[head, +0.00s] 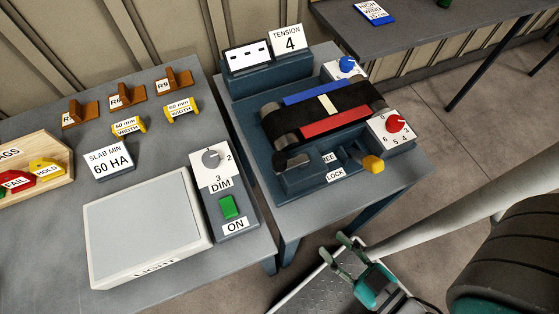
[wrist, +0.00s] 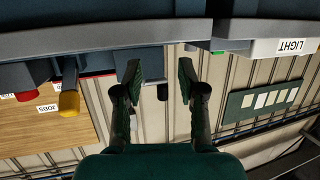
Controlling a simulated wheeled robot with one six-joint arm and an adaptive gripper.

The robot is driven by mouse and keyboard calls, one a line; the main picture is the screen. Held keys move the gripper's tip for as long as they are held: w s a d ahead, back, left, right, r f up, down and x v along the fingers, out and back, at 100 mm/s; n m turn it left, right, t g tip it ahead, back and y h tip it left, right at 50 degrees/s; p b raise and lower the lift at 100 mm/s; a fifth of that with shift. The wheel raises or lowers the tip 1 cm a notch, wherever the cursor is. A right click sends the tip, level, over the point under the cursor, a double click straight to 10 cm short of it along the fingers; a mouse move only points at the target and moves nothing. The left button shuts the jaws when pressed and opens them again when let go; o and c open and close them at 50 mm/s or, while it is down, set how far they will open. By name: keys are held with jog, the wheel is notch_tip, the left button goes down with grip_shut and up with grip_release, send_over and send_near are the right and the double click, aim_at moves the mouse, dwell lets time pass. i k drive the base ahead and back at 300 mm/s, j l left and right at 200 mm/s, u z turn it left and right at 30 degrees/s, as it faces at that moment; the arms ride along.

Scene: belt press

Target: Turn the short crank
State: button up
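The belt press (head: 262,170) stands on the right-hand bench in the head view, with a black belt, a blue bar and a red bar. A short dark crank-like handle with a grey end (head: 293,162) is at its front left; I cannot tell for sure that this is the short crank. A yellow-tipped lever (head: 373,164) is at the front right, beside FREE and LOCK labels. A yellow handle end also shows in the wrist view (wrist: 70,103). My gripper (head: 336,247) is open and empty in front of the bench, apart from the press. Its spread fingers show in the wrist view (wrist: 159,75).
A red dial (head: 395,124) and a blue knob (head: 347,64) sit on the press's right side. The left bench holds a light box (head: 150,225) and a DIM panel with a green switch (head: 228,206). Open floor (head: 440,160) lies right of the press.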

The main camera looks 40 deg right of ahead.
aim_at(281, 163)
jog(key=k+j+u, duration=0.6)
jog(key=k+j, duration=0.1)
